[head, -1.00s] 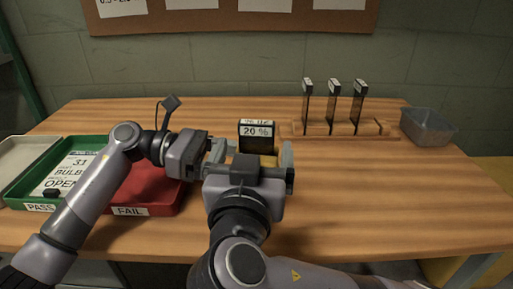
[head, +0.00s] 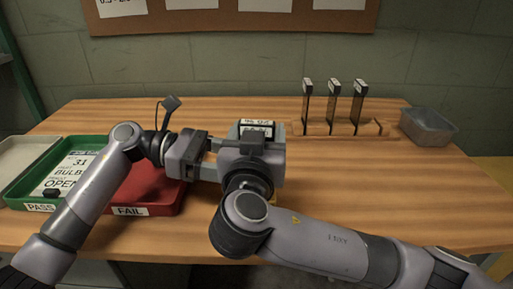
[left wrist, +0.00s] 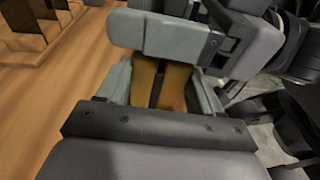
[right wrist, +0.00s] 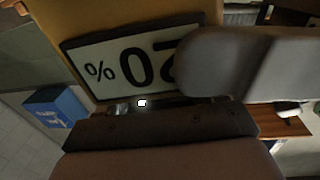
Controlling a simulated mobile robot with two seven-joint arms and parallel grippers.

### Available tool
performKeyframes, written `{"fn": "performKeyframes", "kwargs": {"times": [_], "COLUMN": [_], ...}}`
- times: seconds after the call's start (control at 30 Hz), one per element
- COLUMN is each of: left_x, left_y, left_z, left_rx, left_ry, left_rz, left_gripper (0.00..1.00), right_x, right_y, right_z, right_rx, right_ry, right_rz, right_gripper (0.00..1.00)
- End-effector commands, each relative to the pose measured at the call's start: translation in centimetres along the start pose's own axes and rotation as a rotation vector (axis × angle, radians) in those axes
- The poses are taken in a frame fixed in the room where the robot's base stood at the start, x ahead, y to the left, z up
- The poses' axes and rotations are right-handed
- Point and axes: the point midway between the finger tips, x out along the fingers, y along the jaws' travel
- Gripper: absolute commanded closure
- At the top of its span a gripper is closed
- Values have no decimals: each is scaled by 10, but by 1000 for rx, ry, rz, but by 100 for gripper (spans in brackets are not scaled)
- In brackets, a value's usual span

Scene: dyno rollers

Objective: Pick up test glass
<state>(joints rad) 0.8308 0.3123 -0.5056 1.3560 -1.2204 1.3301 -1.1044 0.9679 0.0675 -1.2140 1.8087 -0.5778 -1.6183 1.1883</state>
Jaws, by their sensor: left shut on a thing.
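In the right wrist view a grey finger covers part of the "20 %" label (right wrist: 125,65). Whether the right fingers touch the glass is hidden.
A wooden rack (head: 290,129) holds three more glasses (head: 333,105) at the back right, with a clear bin (head: 428,125) beside it. A green PASS tray (head: 22,190) and a red FAIL tray (head: 165,196) lie left. The table's right front is bare beyond my right arm.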

Motion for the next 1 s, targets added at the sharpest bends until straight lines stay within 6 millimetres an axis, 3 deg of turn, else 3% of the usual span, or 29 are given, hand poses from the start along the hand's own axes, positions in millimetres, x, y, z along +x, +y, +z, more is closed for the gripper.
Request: {"fn": "performKeyframes", "kwargs": {"times": [0.3, 0.47, 1.0], "left_x": [1, 1, 1], "left_y": [0, 0, 0], "left_z": [-2, -2, -2], "left_rx": [-3, -3, -3], "left_ry": [5, 5, 5], "left_rz": [-1, -1, -1], "left_gripper": [54, 54, 54], "right_x": [0, -1, -1], "right_y": [0, -1, -2], "right_z": [-1, -17, -150], "right_rx": [1, 5, 3], "right_ry": [1, 2, 3], "right_rz": [0, -1, -2], "right_gripper": [65, 65, 65]}}
